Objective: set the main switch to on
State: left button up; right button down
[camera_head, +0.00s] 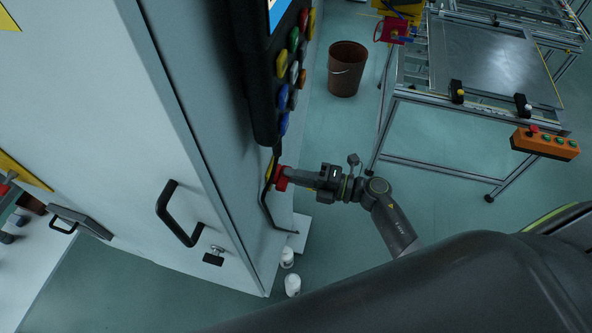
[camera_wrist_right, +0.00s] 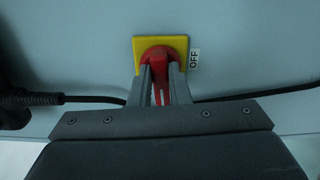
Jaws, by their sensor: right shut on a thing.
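The main switch is a red rotary handle (camera_wrist_right: 157,56) on a yellow square plate (camera_wrist_right: 178,45), mounted on the grey cabinet panel. An OFF label (camera_wrist_right: 194,59) sits just right of the plate in the right wrist view. My right gripper (camera_wrist_right: 159,88) is shut on the red handle, one finger on each side, and partly covers it. The handle points down toward the gripper in this view. In the head view the red handle (camera_head: 281,178) shows at the cabinet's side, with my right gripper (camera_head: 290,177) on it. My left gripper is not in view.
A black cable (camera_wrist_right: 255,92) runs across the panel behind the gripper. Above the switch in the head view is a control box with coloured buttons (camera_head: 293,42). A brown bucket (camera_head: 346,72) and a metal frame table (camera_head: 480,65) stand on the floor beyond.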

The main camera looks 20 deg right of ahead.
jog(key=shift+m, duration=0.5)
jog(key=c, duration=1.4)
grip_release()
jog(key=shift+o, duration=0.2)
jog(key=b+v, duration=0.5)
jog(key=v, duration=1.2)
jog(key=shift+s+d, duration=0.15)
jog(key=shift+d, duration=0.05)
